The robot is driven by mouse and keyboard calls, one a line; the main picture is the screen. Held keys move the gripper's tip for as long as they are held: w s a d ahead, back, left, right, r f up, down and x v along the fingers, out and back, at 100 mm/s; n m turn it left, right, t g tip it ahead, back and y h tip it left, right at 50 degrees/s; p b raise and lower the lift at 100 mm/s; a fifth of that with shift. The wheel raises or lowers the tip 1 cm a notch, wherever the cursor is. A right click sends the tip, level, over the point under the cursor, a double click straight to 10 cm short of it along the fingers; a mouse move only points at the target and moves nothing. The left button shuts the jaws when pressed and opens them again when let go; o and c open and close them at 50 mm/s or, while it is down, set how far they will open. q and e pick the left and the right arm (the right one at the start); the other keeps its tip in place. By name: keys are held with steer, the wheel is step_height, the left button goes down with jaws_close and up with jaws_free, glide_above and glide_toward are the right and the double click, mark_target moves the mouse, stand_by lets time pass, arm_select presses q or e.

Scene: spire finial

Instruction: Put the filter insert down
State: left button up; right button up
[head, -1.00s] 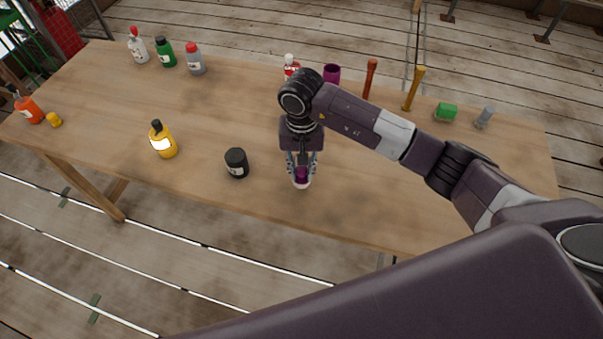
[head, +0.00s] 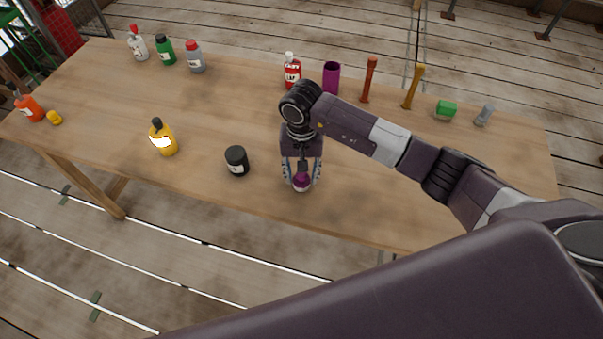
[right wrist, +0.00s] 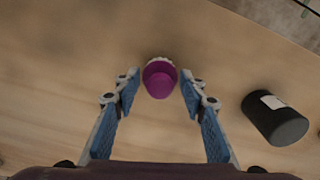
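The filter insert appears to be the small purple and white piece (head: 302,181) standing on the table near its front edge. It also shows in the right wrist view as a purple cup shape with a pale rim (right wrist: 159,79). My right gripper (head: 301,184) is above it and open. In the right wrist view, the blue-padded fingers of my right gripper (right wrist: 159,86) stand on either side of the insert with a gap at each side. My left gripper is not in view.
A black jar (head: 237,161) stands just left of the insert. A yellow bottle (head: 163,138) is further left. A purple cylinder (head: 331,77) and a red bottle (head: 292,71) stand behind.

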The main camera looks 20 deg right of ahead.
mark_target(301, 175)
steer(key=shift+r, duration=0.3)
step_height(301, 175, up, 12)
steer(key=b, duration=0.3)
steer(key=shift+f+b, duration=0.15)
steer(key=shift+b, duration=0.15)
